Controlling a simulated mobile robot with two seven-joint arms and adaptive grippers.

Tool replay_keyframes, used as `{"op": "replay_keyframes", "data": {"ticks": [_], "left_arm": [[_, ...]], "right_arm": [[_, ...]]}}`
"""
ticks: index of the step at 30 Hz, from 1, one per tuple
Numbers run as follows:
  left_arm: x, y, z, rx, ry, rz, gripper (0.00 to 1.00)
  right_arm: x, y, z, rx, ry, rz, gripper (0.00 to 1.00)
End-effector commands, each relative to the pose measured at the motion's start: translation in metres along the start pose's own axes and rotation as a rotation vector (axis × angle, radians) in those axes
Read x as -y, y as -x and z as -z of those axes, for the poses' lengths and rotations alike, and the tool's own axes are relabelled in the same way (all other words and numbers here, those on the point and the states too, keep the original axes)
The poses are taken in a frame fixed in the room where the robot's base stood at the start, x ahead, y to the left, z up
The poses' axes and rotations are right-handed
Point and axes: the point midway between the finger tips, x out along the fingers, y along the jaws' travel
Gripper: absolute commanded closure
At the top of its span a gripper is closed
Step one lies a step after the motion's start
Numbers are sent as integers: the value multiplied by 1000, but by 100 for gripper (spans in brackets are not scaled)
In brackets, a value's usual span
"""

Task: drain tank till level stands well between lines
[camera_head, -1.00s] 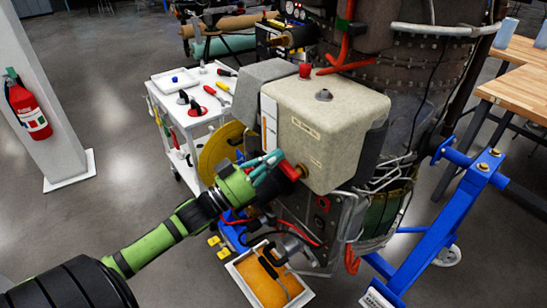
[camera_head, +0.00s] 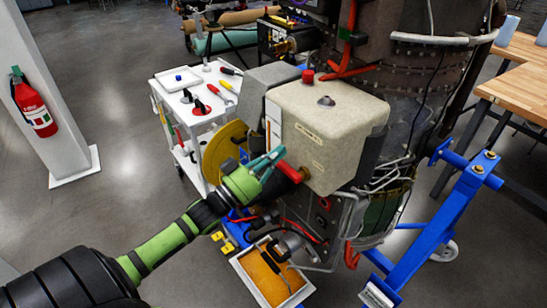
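The beige tank (camera_head: 335,125) is a boxy casing on the side of the turbine engine, with a red cap (camera_head: 308,76) on top. A narrow pale strip, perhaps the level gauge (camera_head: 268,128), runs down its left edge; its lines and level are too small to read. A red valve handle (camera_head: 288,170) sticks out low on the tank's left side. My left gripper (camera_head: 272,163), with teal fingers, is at the handle's left end. Overlap hides whether the fingers grip it. A pan of orange-brown content (camera_head: 243,268) lies on the floor below. My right gripper is not in view.
A white tool cart (camera_head: 188,125) stands behind at left. A blue stand (camera_head: 430,240) is at the right, near a wooden table (camera_head: 520,70). Hoses and cables hang beneath the tank. A fire extinguisher (camera_head: 33,105) is on the left pillar. The left floor is clear.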

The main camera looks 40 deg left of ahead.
Motion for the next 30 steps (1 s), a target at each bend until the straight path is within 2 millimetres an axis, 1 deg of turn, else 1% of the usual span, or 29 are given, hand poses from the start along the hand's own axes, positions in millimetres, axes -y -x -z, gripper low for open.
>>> {"op": "replay_keyframes", "data": {"ticks": [1,2,3,12,16,21,30], "left_arm": [[0,-4,10,-1,0,0,100],[0,7,0,4,1,1,100],[0,15,0,3,1,0,100],[1,67,1,0,1,0,100],[1,84,3,-2,0,-1,100],[1,95,5,-5,0,-1,100],[2,97,5,-3,-1,2,100]], "right_arm": [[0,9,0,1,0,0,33],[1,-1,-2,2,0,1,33],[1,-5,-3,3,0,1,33],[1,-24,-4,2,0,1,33],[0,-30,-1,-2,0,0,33],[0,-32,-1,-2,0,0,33],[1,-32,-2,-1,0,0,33]]}}
